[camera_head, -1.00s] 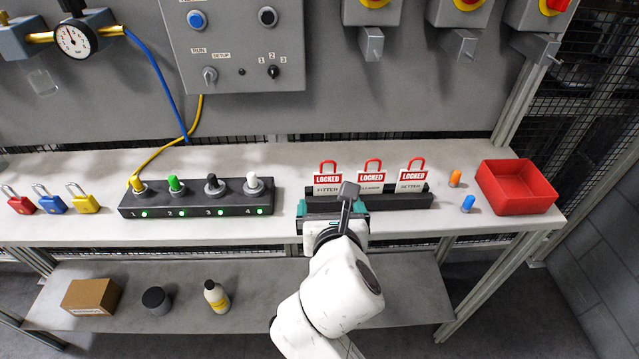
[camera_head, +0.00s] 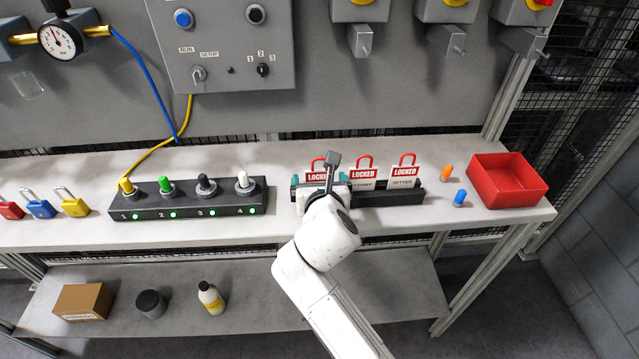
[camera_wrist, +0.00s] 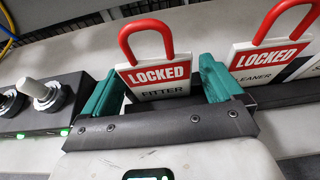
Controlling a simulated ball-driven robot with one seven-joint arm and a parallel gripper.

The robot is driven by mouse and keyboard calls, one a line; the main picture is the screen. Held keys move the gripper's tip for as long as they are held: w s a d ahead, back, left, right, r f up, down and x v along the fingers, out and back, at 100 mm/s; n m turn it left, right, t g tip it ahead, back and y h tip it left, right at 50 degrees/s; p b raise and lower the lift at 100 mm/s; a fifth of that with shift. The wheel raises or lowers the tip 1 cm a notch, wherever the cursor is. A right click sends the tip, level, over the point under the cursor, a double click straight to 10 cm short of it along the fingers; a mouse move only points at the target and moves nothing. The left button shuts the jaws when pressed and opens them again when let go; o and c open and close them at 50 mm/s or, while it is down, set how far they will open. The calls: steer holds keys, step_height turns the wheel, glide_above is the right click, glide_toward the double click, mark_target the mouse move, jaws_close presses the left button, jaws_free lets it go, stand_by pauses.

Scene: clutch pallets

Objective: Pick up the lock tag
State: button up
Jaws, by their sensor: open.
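Three lock tags with red "LOCKED" bands and red shackles stand upright in a dark rack (camera_head: 377,198). The left one, the FITTER tag (camera_wrist: 158,76), is between the two green fingers of my gripper (camera_wrist: 158,92), one on each side, with gaps to both. My gripper (camera_head: 321,187) is open at the rack's left end. In the head view my wrist hides most of the FITTER tag (camera_head: 317,176). The middle tag (camera_head: 363,174), reading "CLEANER" in part in the wrist view (camera_wrist: 270,55), and the right tag, SETTER (camera_head: 404,172), stand to its right.
A black switch block (camera_head: 188,200) with several coloured knobs is just left of my gripper. Orange (camera_head: 446,172) and blue (camera_head: 460,198) pegs and a red bin (camera_head: 507,181) are at the right. Padlocks (camera_head: 40,205) lie at the far left. The bench front is clear.

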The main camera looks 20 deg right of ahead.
steer(key=shift+c, duration=0.3)
steer(key=c, duration=1)
steer(key=shift+o, duration=0.2)
steer(key=shift+r, duration=0.15)
steer(key=shift+r, duration=0.55)
steer(key=s+a+r+p, duration=0.1)
steer(key=s+a+r, duration=0.1)
steer(key=s+r, duration=0.9)
steer(key=v, duration=0.3)
steer(key=shift+f, duration=0.3)
